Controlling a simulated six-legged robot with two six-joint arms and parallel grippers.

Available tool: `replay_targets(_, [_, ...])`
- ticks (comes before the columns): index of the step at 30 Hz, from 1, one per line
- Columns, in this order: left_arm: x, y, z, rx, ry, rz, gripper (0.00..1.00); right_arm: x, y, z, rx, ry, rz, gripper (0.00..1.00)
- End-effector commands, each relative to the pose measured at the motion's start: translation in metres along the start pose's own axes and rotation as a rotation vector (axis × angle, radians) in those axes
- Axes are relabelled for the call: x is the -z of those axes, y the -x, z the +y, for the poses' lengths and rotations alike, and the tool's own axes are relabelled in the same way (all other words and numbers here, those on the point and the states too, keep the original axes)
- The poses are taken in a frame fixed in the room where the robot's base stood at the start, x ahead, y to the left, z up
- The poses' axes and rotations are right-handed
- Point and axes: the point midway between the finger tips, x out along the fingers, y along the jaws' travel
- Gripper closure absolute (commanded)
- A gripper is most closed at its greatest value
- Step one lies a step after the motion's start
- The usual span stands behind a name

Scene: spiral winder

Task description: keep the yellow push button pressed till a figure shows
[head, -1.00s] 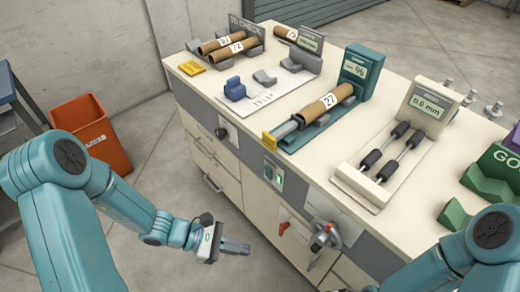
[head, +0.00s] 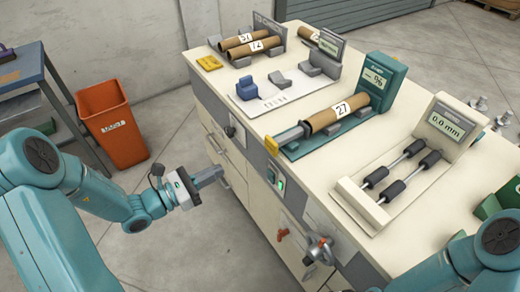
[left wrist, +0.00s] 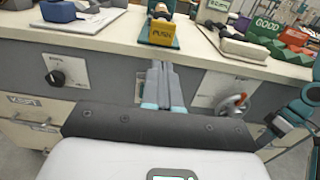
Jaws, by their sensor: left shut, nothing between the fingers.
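The yellow push button (head: 271,146) sits at the front end of a teal tester on the bench. In the left wrist view the yellow push button (left wrist: 163,32) faces me and reads PUSH. The tester's display (head: 376,79) shows a dash and a percent sign, no figure. A brown tube (head: 338,111) marked 27 lies on the tester. My left gripper (head: 220,173) is shut and empty, in front of the bench, apart from the button and lower than it. Its closed fingers (left wrist: 160,72) point toward the bench front, below the button. My right gripper is out of view.
The cream bench (head: 315,180) has drawers, a knob and a red-handled valve (head: 318,248) on its front. A gauge (head: 446,124) reading 0.0 mm stands right of the tester. An orange bin (head: 112,122) and a blue table (head: 30,85) stand left. Floor between bin and bench is clear.

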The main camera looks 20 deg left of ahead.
Motion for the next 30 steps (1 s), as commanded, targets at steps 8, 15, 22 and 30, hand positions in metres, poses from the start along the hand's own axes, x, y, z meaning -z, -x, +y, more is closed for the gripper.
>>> replay_targets(8, [0.0, -0.004, -0.001, 0.002, 0.0, 0.001, 1.0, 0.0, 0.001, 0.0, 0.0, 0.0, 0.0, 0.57])
replay_targets(15, [-0.001, -0.047, -0.003, 0.006, -0.001, 0.0, 1.0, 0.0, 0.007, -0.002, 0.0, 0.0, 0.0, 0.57])
replay_targets(22, [-0.001, -0.098, -0.003, 0.004, -0.001, 0.001, 1.0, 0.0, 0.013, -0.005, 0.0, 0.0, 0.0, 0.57])
replay_targets(30, [0.0, -0.135, -0.002, 0.001, -0.001, 0.002, 1.0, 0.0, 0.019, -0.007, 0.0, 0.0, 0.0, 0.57])
